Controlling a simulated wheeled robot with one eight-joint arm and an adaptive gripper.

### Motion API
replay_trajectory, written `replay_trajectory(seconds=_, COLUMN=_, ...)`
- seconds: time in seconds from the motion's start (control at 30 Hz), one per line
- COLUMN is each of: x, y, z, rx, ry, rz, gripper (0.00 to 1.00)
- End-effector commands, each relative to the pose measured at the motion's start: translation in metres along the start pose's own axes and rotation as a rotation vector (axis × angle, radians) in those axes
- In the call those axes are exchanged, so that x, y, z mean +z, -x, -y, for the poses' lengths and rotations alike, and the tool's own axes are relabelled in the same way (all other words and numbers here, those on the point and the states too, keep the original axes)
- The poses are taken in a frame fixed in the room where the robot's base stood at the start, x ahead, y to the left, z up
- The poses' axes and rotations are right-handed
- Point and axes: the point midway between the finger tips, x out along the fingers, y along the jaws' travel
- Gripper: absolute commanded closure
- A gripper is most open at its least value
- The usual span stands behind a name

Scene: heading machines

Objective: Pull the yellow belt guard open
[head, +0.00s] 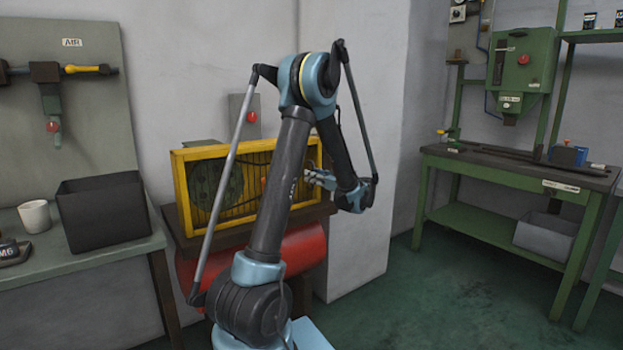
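The yellow belt guard (186,193) is a framed panel with dark vertical bars. It stands upright on a brown stand above a red tank, in front of the grey wall. A green round wheel shows behind its bars at the left. My arm crosses in front of the guard and hides its middle and part of its right side. My gripper (318,178) is small in view, at the guard's right end. I cannot tell whether it touches the frame, nor whether its fingers are open or shut.
A red tank (305,250) lies below the guard. At the left, a bench holds a black bin (103,213) and a white mug (35,216). A wall corner (368,150) stands right of the guard. A green press bench (500,170) is further right, with clear floor before it.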

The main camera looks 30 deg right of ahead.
Motion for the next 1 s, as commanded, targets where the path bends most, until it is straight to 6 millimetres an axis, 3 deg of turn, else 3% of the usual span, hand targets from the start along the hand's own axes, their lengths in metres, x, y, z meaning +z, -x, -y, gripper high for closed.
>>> replay_trajectory(seconds=0.17, x=-0.0001, y=-0.0109, z=0.0006, rx=-0.002, ry=0.0, rz=0.0, gripper=0.69)
replay_trajectory(seconds=0.47, x=-0.0001, y=-0.0121, z=0.0003, rx=0.0, ry=0.0, rz=0.0, gripper=0.69)
replay_trajectory(seconds=0.6, x=-0.0001, y=-0.012, z=0.0003, rx=0.0, ry=0.0, rz=0.0, gripper=1.0)
replay_trajectory(seconds=1.0, x=-0.0002, y=-0.003, z=-0.0045, rx=0.023, ry=0.0, rz=0.0, gripper=1.0)
